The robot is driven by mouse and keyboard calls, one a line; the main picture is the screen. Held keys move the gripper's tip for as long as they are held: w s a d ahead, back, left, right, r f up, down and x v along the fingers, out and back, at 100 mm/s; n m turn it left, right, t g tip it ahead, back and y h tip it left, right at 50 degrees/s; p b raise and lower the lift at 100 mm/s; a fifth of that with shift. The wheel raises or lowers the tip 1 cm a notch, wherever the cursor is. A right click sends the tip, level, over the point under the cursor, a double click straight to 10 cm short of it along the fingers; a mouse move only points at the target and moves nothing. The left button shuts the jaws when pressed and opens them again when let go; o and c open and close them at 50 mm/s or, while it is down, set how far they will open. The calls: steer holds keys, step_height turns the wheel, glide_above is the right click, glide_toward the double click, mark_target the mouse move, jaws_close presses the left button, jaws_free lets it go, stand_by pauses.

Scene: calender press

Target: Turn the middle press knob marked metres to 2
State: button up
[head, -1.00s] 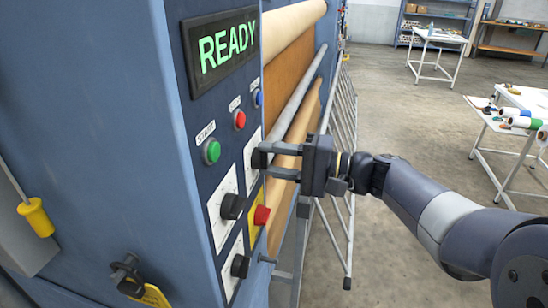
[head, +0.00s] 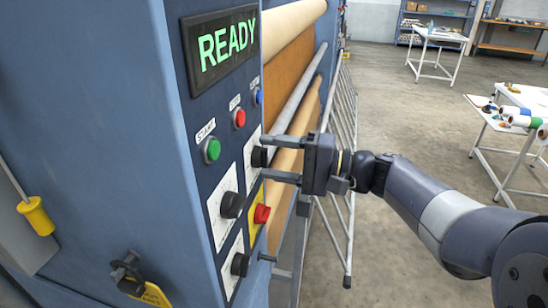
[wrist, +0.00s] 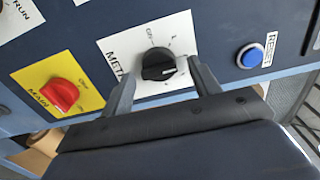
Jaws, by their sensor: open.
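A black knob (wrist: 158,66) on a white dial plate (wrist: 128,50) is in the wrist view; its partly hidden label begins with "MET". A pale mark shows at the knob's right side, and small scale marks lie around it. In the head view this knob (head: 259,157) is the upper right one on the press panel. My gripper (head: 268,157) is open, with one finger above and one below the knob, apart from it. In the wrist view the fingers (wrist: 160,78) stand either side of it.
Two more black knobs sit lower on the panel, one at mid height (head: 231,205) and one below (head: 240,264). A red switch (head: 262,214) on a yellow plate is close under my gripper. A blue RESET button (wrist: 250,56) is beside the knob. The READY display (head: 226,46) is above.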

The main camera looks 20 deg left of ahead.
steer(key=w+d, duration=0.1)
steer(key=d, duration=0.9)
steer(key=shift+d+b, duration=0.25)
steer(key=shift+b, duration=0.1)
steer(key=shift+a, duration=0.1)
steer(key=s+a, duration=0.1)
steer(key=a, duration=0.9)
steer(key=shift+a+p, duration=0.25)
steer(key=shift+p, duration=0.1)
